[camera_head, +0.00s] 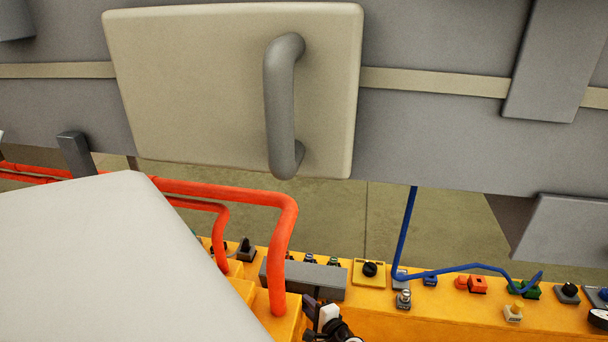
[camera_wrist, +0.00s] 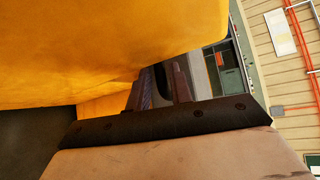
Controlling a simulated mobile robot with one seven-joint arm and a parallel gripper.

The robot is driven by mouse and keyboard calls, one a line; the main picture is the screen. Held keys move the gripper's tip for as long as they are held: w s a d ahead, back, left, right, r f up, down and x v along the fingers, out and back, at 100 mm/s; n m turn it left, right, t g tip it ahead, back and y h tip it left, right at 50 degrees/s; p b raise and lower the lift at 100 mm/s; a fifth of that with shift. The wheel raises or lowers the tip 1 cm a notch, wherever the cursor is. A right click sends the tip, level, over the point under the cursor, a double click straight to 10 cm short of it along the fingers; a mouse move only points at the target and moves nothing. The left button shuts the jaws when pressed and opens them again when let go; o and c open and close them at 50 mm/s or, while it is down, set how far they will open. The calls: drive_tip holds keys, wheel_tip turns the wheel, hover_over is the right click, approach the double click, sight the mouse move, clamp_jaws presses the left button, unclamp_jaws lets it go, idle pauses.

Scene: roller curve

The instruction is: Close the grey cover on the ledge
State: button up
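A long grey box-like piece (camera_head: 303,279), which looks like the grey cover, sits on the yellow ledge (camera_head: 380,298) in the head view. Its hinge and how far it stands open cannot be made out. My gripper (camera_head: 311,304) shows partly at the bottom edge, just in front of and below the grey piece; contact cannot be told. In the wrist view my gripper (camera_wrist: 162,84) has its two dark fingers apart, beside a yellow surface (camera_wrist: 90,45). A grey part shows behind and between the fingers, and nothing is clearly held.
Orange-red pipes (camera_head: 285,240) bend down to the ledge left of the gripper. A beige panel with a grey handle (camera_head: 281,110) hangs above. Several switches and knobs, including a black knob (camera_head: 370,269), and a blue cable (camera_head: 405,235) lie to the right.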

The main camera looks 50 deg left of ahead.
sight(302, 288)
drive_tip(key=shift+x, duration=1.4)
clamp_jaws()
